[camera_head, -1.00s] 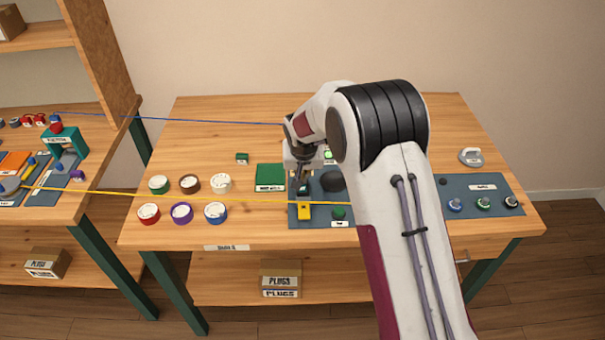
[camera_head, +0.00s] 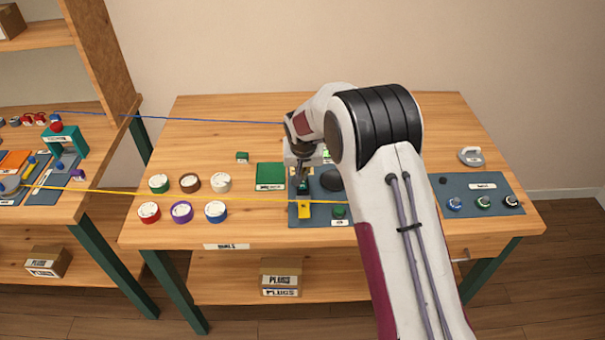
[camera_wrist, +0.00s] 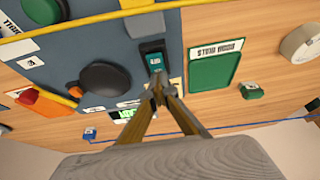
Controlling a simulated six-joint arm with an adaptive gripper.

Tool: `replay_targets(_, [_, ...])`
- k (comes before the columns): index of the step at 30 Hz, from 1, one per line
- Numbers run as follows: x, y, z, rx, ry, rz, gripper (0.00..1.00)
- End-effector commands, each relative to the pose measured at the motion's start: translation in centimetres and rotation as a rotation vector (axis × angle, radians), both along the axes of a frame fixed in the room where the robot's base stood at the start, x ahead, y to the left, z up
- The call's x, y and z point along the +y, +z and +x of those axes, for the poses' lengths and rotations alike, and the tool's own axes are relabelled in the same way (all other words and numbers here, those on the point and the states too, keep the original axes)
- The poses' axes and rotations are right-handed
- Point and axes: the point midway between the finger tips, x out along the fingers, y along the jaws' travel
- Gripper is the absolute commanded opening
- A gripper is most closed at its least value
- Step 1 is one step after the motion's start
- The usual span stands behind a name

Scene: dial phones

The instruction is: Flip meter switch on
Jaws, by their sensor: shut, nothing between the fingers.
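The meter switch is a dark housing with a teal rocker (camera_wrist: 155,61) on the grey-blue panel (camera_wrist: 80,45); a bit of teal also shows below my gripper in the head view (camera_head: 303,187). My gripper (camera_wrist: 159,92) is shut and empty, with its fingertips close to the rocker's near end. I cannot tell whether they touch it. In the head view my gripper (camera_head: 302,180) points down over the panel. The rocker's exact tilt is unclear.
A black round knob (camera_wrist: 104,80) stands beside the switch. A yellow part (camera_head: 304,211) sits at the panel's front. A yellow cable (camera_head: 250,198) and a blue cable (camera_head: 210,121) cross the area. A green board (camera_head: 270,175) and tape rolls (camera_head: 182,212) lie left.

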Motion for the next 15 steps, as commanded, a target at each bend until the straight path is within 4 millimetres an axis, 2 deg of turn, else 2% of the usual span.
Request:
replay_targets(1, [-0.1, -0.7, -0.4, 0.014, -0.001, -0.004, 0.0])
replay_targets(15, [-0.1, -1.0, -1.9, 0.023, -0.002, -0.006, 0.0])
